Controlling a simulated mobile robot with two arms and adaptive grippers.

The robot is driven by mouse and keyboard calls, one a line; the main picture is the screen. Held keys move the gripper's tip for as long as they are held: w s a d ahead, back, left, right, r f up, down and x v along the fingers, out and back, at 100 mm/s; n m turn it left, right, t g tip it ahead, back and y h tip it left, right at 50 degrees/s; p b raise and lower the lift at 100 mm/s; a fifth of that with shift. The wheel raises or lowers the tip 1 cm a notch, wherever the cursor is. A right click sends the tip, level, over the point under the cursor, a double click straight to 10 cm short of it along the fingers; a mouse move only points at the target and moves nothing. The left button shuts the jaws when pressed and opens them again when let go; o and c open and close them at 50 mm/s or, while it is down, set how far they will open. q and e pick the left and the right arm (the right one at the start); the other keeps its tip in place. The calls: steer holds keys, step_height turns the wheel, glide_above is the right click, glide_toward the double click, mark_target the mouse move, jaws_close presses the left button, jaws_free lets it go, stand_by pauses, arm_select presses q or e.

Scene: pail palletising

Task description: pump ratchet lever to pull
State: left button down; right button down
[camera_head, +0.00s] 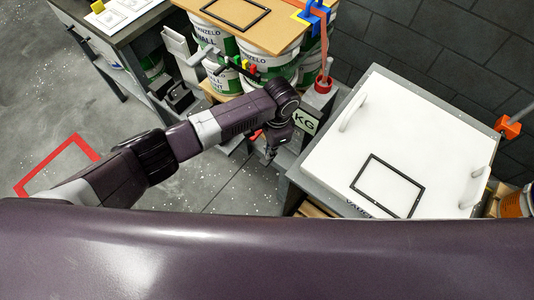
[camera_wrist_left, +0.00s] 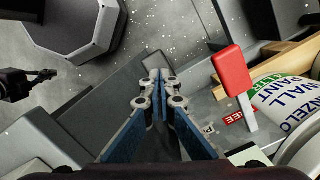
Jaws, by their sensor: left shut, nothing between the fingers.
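My left gripper (camera_head: 270,153) reaches in from the left, low beside a grey post with a KG sign. In the left wrist view its blue-sided fingers (camera_wrist_left: 159,76) are together with nothing between them. A red paddle-shaped lever (camera_wrist_left: 232,70) on a pale stem stands to the right of the fingertips, apart from them. It seems to be the ratchet lever; a small red part (camera_head: 256,135) beside the gripper in the head view may be the same lever. An orange-red strap (camera_head: 325,45) runs down from the pail stack to a red fitting (camera_head: 324,85). My right gripper does not show.
White and green pails (camera_head: 265,62) stand under a brown board (camera_head: 245,20), close to the gripper. A white-topped table (camera_head: 400,130) with a black frame (camera_head: 388,186) stands to the right. Grey floor (camera_head: 215,195) is open below the arm, with a red floor outline (camera_head: 55,165) at left.

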arm_select(q)
steer(key=d, duration=0.1)
steer(key=w+d+r, duration=0.1)
steer(key=d, duration=0.1)
steer(key=shift+w, duration=0.15)
steer(key=shift+a+r, duration=0.1)
steer(key=shift+a, duration=0.05)
step_height(320, 180, up, 12)
steer(key=d, duration=0.1)
steer(key=shift+w+d, duration=0.15)
steer(key=shift+w, duration=0.15)
stand_by(1.2)
